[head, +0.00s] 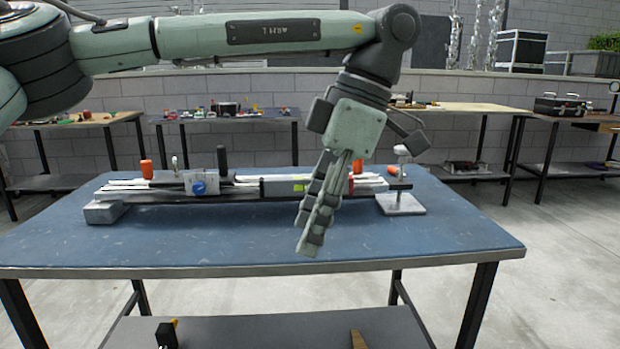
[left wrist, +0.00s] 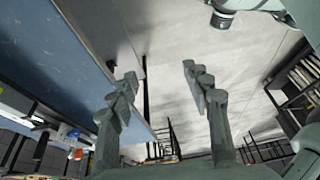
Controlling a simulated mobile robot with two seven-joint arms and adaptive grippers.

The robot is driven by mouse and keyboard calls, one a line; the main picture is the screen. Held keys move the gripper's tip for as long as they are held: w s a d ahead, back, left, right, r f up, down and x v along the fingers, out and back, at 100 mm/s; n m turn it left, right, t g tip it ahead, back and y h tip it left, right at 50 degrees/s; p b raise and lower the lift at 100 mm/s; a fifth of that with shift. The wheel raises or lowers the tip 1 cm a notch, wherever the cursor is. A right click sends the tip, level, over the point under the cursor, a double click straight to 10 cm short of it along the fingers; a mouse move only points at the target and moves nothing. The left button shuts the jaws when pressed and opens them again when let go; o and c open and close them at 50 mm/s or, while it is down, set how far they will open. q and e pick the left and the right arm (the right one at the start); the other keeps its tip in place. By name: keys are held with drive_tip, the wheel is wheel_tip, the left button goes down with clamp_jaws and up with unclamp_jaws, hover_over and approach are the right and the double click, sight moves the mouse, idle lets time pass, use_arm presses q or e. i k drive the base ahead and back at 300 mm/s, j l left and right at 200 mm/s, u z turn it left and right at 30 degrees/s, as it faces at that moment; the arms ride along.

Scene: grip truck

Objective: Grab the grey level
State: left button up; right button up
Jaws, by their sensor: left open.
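The grey level (head: 275,187) appears to be the long grey bar with a yellow-green vial on the blue-topped table. It lies among other long pieces, and its right part is hidden behind my left gripper. My left gripper (head: 312,238) points down in front of it, on the near side, and looks apart from it. In the left wrist view the two fingers (left wrist: 158,78) are spread with nothing between them. I cannot make out the level in that view. My right gripper is not in view.
The blue table (head: 190,238) has free room at its front. A clamp stand (head: 400,203) is at the right, a grey block (head: 105,212) at the left, and orange-handled tools (head: 147,168) behind. A lower shelf (head: 270,335) holds small items. Other benches stand behind.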

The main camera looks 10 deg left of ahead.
sight(296, 185)
drive_tip(key=i, duration=1.15)
